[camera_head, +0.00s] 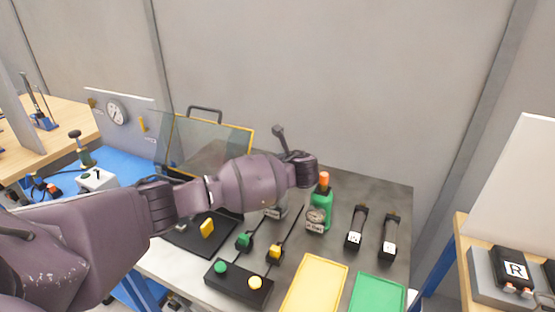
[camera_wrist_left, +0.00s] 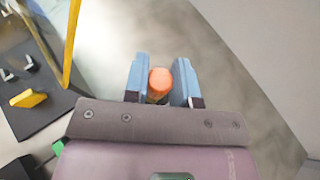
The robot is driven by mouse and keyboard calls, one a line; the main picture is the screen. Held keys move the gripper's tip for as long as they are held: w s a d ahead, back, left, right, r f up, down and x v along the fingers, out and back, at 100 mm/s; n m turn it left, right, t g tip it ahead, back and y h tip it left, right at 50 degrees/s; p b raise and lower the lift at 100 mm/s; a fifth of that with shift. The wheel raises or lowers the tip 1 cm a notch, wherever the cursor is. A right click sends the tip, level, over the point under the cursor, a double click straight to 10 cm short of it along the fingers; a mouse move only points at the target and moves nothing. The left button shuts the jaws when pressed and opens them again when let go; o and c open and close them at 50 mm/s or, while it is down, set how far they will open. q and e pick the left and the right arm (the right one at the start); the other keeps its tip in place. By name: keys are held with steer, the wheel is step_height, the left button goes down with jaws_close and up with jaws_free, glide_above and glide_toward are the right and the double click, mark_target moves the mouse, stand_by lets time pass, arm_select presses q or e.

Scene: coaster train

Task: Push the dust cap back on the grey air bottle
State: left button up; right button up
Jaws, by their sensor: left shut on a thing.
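The grey air bottle (camera_head: 281,207) stands on the dark bench in the head view. Its upper part is hidden behind my left arm; a white label shows low on it. In the left wrist view my left gripper (camera_wrist_left: 159,88) is shut on an orange dust cap (camera_wrist_left: 160,84) between its blue fingers. The hand hides what is under the cap, so I cannot tell whether it touches the bottle neck. In the head view my left arm hides the fingers.
A green bottle (camera_head: 321,211) with an orange top and a gauge stands just right of the grey one. Two black cylinders (camera_head: 356,228) lie further right. A button box (camera_head: 238,285), yellow tray (camera_head: 314,286) and green tray (camera_head: 377,293) lie in front. A yellow-framed clear guard (camera_head: 213,146) stands behind left.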

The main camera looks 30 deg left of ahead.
arm_select(q)
steer(key=shift+f, duration=0.55)
steer(key=o, duration=1)
steer(key=shift+s+d+r, duration=0.15)
steer(key=shift+d, duration=0.1)
steer(key=b+v, duration=0.1)
steer(key=v, duration=0.9)
steer(key=shift+d, duration=0.1)
steer(key=shift+s, duration=0.1)
